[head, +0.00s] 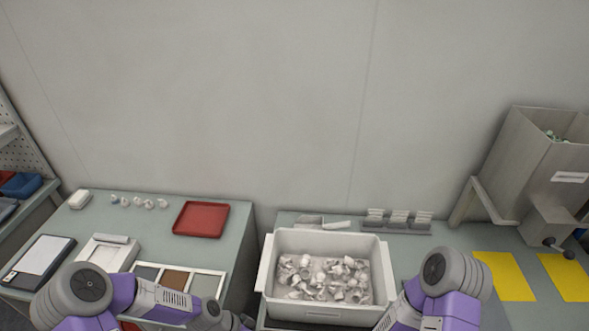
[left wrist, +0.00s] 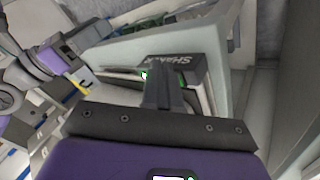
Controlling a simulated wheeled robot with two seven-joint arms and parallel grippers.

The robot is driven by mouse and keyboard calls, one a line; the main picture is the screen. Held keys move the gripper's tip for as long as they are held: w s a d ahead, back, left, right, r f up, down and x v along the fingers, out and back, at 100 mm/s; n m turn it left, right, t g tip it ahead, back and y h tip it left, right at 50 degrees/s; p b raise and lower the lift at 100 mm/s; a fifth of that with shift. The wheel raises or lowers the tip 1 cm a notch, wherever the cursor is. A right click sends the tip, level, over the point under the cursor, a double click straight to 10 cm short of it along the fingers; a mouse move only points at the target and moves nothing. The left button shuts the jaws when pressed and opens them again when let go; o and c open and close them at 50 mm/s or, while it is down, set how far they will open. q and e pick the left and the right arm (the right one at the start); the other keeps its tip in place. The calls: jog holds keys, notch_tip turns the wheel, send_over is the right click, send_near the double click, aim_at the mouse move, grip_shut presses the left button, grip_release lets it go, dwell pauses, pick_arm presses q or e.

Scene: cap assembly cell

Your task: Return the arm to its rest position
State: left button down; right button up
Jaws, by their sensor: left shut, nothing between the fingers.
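My left arm (head: 160,300) comes in low at the left of the head view and bends toward the bottom middle, in front of the left table. My left gripper (left wrist: 160,82) shows in the left wrist view with its dark fingers together and nothing between them. Its fingertips lie past the lower edge of the head view. My right arm (head: 445,285) shows at the lower right of the head view, beside the white bin. The right gripper is out of sight in both views.
A white bin (head: 268,262) holds many small white parts. The left table (head: 150,240) carries a red tray (head: 200,219), a row of small caps (head: 137,202) and a sectioned tray (head: 208,271). Yellow mats (head: 505,277) and a metal hopper (head: 520,160) stand at right.

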pick_arm(q)
jog(key=s+f+n+y+b, duration=0.1)
jog(key=s+f+n+y, duration=0.2)
jog(key=s+f+n, duration=0.4)
jog(key=f+n, duration=0.1)
jog(key=n, duration=0.2)
jog(key=shift+s+f+n+t, duration=0.25)
jog(key=shift+f+n+t, duration=0.05)
jog(key=shift+f+t, duration=0.1)
jog(key=shift+d+r, duration=0.1)
jog(key=shift+d, duration=0.05)
dwell(4.9)
jog(key=w+d+r+m+t+y+p, duration=0.1)
jog(key=w+r+m+p, duration=0.1)
jog(key=r, duration=0.9)
jog(key=w+d+r+m+t+y+p, duration=0.1)
jog(key=w+r+p, duration=0.3)
jog(key=r, duration=0.7)
jog(key=shift+w+d+m+t+y+p, duration=0.3)
jog(key=shift+w+m+y+p, duration=0.1)
jog(key=shift+w+y, duration=0.35)
jog(key=shift+r, duration=0.1)
